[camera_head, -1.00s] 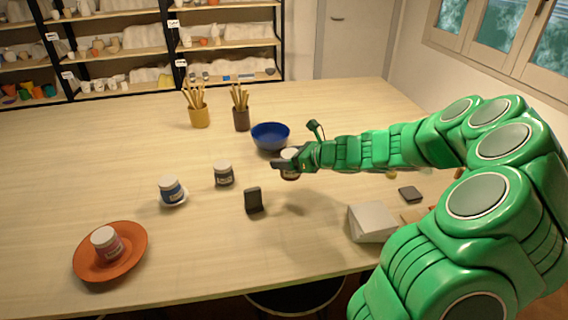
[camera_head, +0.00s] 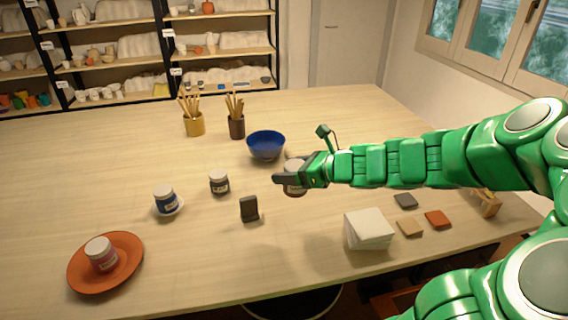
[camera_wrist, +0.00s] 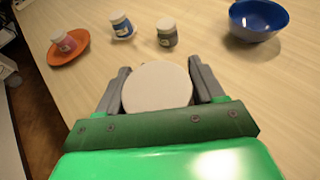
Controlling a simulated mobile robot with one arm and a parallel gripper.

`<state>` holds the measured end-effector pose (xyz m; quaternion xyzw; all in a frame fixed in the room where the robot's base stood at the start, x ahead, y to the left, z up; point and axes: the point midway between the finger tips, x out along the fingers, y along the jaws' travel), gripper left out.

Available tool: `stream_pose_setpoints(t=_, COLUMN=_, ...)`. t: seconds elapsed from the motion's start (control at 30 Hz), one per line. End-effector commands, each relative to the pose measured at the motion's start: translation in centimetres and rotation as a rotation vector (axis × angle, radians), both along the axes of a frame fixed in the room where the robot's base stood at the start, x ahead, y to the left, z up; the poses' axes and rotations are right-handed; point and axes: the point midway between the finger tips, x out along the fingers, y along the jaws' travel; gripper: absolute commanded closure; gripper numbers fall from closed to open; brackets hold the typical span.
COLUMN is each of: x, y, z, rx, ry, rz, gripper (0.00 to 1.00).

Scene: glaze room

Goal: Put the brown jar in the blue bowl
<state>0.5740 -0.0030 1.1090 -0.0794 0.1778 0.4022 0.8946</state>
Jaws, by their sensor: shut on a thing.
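My gripper (camera_head: 284,178) is shut on a white-lidded jar (camera_head: 295,189) with a brownish lower part. It holds the jar upright above the table. In the wrist view the jar's round white lid (camera_wrist: 157,86) sits between the two grey fingers and hides its body. The blue bowl (camera_head: 265,147) stands on the table just behind and slightly left of the held jar in the head view. In the wrist view the bowl (camera_wrist: 259,20) is at the upper right, apart from the jar. Its visible inside looks empty.
A dark-labelled jar (camera_head: 219,184), a blue jar (camera_head: 166,199) on a white saucer and a pink jar (camera_head: 101,254) on an orange plate (camera_head: 130,265) stand leftward. A black stand (camera_head: 249,208) is nearer.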

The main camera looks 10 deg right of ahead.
Motion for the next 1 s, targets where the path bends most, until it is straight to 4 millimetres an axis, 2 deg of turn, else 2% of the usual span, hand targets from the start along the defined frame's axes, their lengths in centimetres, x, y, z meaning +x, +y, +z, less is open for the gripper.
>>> stream_pose_setpoints(t=0.17, x=1.4, y=-0.8, z=0.5, rx=0.006, ry=0.0, rz=-0.004, gripper=0.74)
stream_pose_setpoints(t=0.5, x=7.8, y=-2.8, z=2.4, rx=0.021, ry=0.006, rz=0.001, gripper=0.74)
stream_pose_setpoints(t=0.77, x=12.4, y=-3.0, z=4.5, rx=0.025, ry=0.009, rz=0.025, gripper=0.74)
stream_pose_setpoints(t=1.0, x=16.2, y=-2.1, z=6.5, rx=0.02, ry=0.013, rz=0.056, gripper=0.74)
